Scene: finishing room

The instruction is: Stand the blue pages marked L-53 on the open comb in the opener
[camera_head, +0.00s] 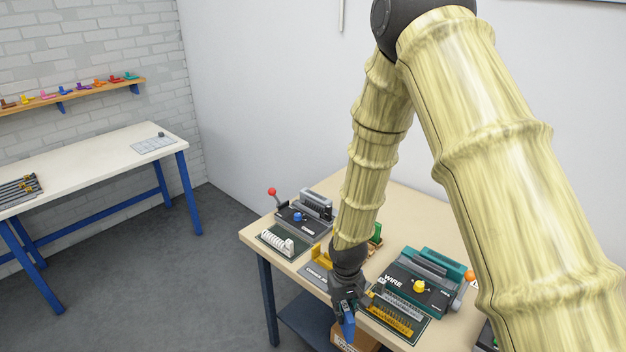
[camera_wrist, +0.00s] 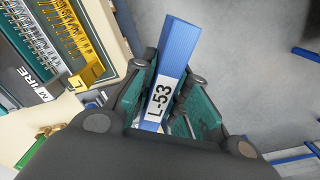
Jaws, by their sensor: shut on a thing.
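My gripper (camera_head: 346,303) is shut on the blue pages (camera_head: 348,326), over the front edge of the table. In the wrist view the blue pages (camera_wrist: 178,48) stand out between the two fingers, with a white label reading L-53 (camera_wrist: 158,100). A black machine with a red-knobbed lever (camera_head: 300,216) stands at the table's left, with a white comb (camera_head: 283,242) on the dark mat in front of it. I cannot tell whether this machine is the opener or whether the comb is open. The pages are apart from it, to its right and nearer the front.
A teal machine marked WIRE (camera_head: 433,284) stands right of my gripper, with silver and gold wire combs (camera_head: 391,316) on a mat before it. A yellow block (camera_head: 321,257) lies between the machines. A cardboard box (camera_head: 358,341) is below the table edge. A white table (camera_head: 90,160) stands left.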

